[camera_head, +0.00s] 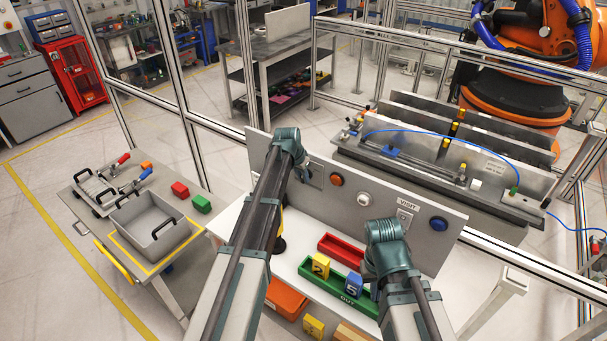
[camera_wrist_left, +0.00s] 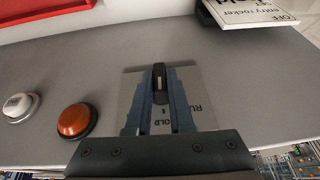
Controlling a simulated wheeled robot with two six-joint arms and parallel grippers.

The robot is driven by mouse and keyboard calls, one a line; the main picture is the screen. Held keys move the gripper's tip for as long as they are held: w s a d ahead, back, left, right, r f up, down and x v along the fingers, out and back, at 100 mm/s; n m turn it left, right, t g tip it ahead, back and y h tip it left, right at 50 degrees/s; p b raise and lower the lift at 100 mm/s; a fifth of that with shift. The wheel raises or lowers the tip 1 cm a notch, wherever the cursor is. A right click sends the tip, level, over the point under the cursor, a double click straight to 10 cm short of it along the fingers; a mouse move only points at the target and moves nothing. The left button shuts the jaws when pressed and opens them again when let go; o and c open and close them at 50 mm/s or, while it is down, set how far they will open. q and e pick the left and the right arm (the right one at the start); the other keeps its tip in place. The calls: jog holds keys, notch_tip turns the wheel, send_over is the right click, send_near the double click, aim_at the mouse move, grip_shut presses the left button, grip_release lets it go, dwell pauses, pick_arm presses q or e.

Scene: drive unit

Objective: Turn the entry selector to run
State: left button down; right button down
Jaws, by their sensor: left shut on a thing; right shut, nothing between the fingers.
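The entry selector (camera_wrist_left: 159,84) is a small black knob on a light label plate (camera_wrist_left: 130,92) on the grey panel. In the left wrist view its handle lies roughly upright in the picture. The plate shows "HOLD" and part of "RU"; the fingers cover the rest. My left gripper (camera_wrist_left: 160,90) is shut on the knob, one blue-grey finger on each side. In the head view the left gripper (camera_head: 303,172) is at the left part of the panel (camera_head: 415,252), and the wrist hides the selector. My right gripper (camera_head: 369,272) is low in front of the panel, mostly hidden behind its own wrist.
An orange button (camera_head: 336,179), white button (camera_head: 364,199) and blue button (camera_head: 438,223) stand out from the panel. A red tray (camera_head: 340,249) and a green tray (camera_head: 308,269) lie below, with numbered blocks. A text sign (camera_wrist_left: 250,12) shows at the wrist view's upper right.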

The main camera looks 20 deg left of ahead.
pick_arm(q)
jog(key=shift+w+a+f+n+g+h+b, duration=0.15)
jog(key=shift+g+h+b, duration=0.1)
jog(key=shift+h, duration=0.35)
jog(key=shift+a+n+g+h+b, duration=0.15)
jog(key=shift+g+h, duration=0.1)
jog(key=shift+h, duration=0.35)
jog(key=h+b, duration=0.2)
jog(key=shift+a+f+g+h, duration=0.1)
jog(key=shift+f+g+h, duration=0.1)
jog(key=shift+g+h, duration=0.1)
jog(key=shift+a+n+g+h+b, duration=0.1)
jog(key=shift+n+g+h+b, duration=0.25)
jog(key=shift+h+b, duration=0.85)
jog(key=shift+n+g+h+b, duration=0.25)
jog(key=shift+n+h+b, duration=0.2)
jog(key=shift+h+b, duration=0.75)
jog(key=c, duration=0.8)
grip_release()
jog(key=shift+r, duration=0.1)
